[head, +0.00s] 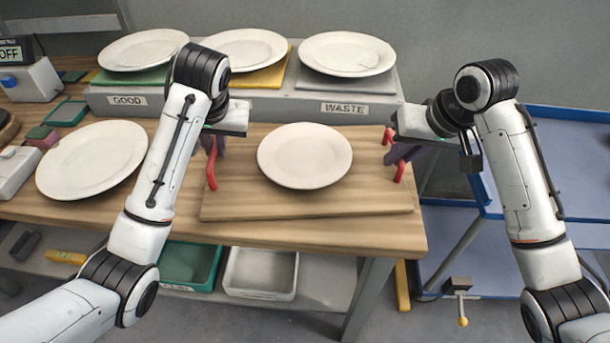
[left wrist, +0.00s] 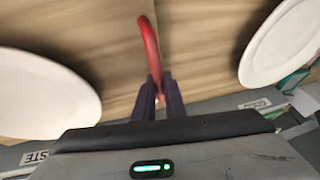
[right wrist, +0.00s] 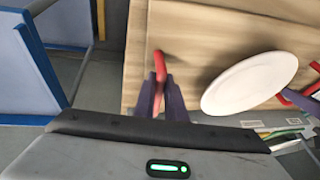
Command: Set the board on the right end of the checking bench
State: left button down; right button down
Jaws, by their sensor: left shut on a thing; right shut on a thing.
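The wooden board (head: 300,208) has red handles at its left and right ends and carries a white plate (head: 305,156). It is at the right end of the wooden bench (head: 320,235); whether it touches the bench top I cannot tell. My left gripper (head: 213,150) is shut on the left red handle (head: 211,168), also seen in the left wrist view (left wrist: 150,50). My right gripper (head: 395,155) is shut on the right red handle (head: 400,171), also seen in the right wrist view (right wrist: 159,68).
Behind the board a grey riser, labelled GOOD (head: 127,100) and WASTE (head: 344,107), holds three plates on coloured mats. Another plate (head: 91,160) lies on the bench to the left. A blue cart (head: 570,165) stands at the right. Green and white bins (head: 260,273) sit below.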

pick_arm(q)
jog(key=shift+f, duration=0.4)
pick_arm(e)
jog(key=shift+a+f, duration=0.1)
jog(key=shift+f, duration=0.2)
pick_arm(q)
jog(key=c, duration=1.8)
grip_release()
jog(key=shift+r, duration=0.15)
pick_arm(e)
jog(key=c, duration=1.8)
grip_release()
pick_arm(q)
jog(key=shift+r, duration=0.1)
pick_arm(e)
jog(key=shift+r, duration=0.15)
